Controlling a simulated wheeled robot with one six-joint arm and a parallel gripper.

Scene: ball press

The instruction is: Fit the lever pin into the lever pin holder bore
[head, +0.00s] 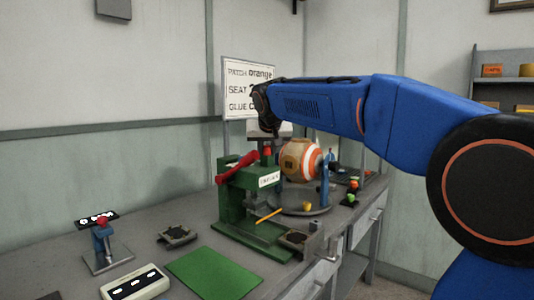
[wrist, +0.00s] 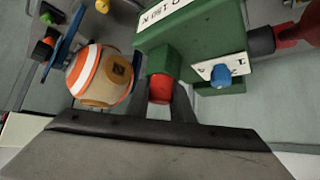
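My gripper (wrist: 160,98) reaches down over the green press (head: 248,195). In the wrist view its two dark fingers close on both sides of a short red cylinder (wrist: 160,88), which looks like the lever pin. In the head view a red piece (head: 267,150) shows just below my gripper (head: 269,132), at the top of the press. In the wrist view the red cylinder lines up with a green block (wrist: 164,60) on the press, which looks like the pin holder. The bore is hidden, and I cannot tell how deep the pin sits.
The red lever arm (head: 238,166) sticks out left of the press. A blue knob (wrist: 220,75) sits on a white plate on the press. An orange-and-white ball (head: 300,160) stands close behind. A green mat (head: 213,273) and a switch box (head: 135,284) lie in front.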

